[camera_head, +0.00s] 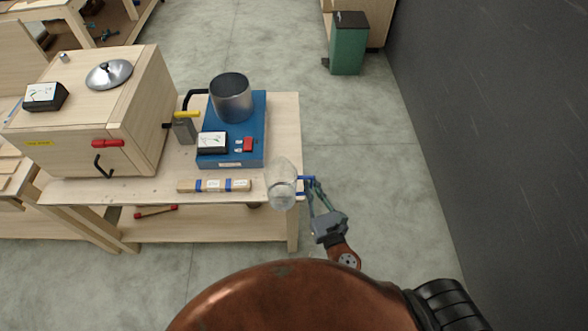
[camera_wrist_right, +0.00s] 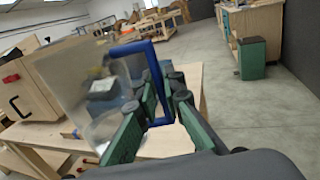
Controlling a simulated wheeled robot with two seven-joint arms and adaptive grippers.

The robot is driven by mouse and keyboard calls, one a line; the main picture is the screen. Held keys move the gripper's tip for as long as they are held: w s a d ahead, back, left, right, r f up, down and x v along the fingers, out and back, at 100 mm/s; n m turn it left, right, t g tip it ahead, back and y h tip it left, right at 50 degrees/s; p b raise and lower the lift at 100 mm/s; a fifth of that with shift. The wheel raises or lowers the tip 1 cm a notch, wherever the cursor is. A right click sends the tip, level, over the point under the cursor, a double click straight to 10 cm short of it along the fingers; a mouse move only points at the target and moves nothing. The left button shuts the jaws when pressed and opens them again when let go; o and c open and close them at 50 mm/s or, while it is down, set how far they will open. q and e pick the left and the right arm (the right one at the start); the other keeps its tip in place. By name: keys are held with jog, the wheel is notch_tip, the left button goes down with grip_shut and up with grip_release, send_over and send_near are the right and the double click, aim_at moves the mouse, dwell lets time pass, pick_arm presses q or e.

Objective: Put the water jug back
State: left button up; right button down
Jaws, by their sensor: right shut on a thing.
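The water jug (camera_head: 281,183) is clear, with a blue handle on its right side. It shows at the front right corner of the wooden workbench (camera_head: 284,135); I cannot tell whether it touches the top. My right gripper (camera_head: 313,188) is shut on the jug's handle, coming from the right of the bench. In the right wrist view the blue handle (camera_wrist_right: 150,62) passes between the green fingers (camera_wrist_right: 165,92), and the see-through jug body (camera_wrist_right: 82,85) is at left, looking somewhat tilted. My left gripper is not in view.
A blue heater base (camera_head: 258,158) with a metal pot (camera_head: 231,98) stands behind the jug. A wooden bar with blue bands (camera_head: 214,185) lies to its left. A big wooden box (camera_head: 92,110) fills the bench's left. A green bin (camera_head: 348,50) stands far back; the right floor is clear.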

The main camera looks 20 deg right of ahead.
jog(key=w+a+b, duration=0.3)
jog(key=w+a, duration=0.1)
jog(key=w, duration=0.8)
jog(key=w+d+f+b, duration=0.7)
jog(key=w+d+f, duration=0.2)
jog(key=f, duration=0.5)
jog(key=shift+w+d+y+b, duration=0.15)
jog(key=shift+d+y+b, duration=0.2)
jog(key=shift+d, duration=0.35)
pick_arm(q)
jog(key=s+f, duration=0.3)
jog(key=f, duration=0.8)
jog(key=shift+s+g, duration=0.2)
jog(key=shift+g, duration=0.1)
pick_arm(e)
jog(key=c, duration=2)
grip_release()
jog(key=shift+c, duration=0.2)
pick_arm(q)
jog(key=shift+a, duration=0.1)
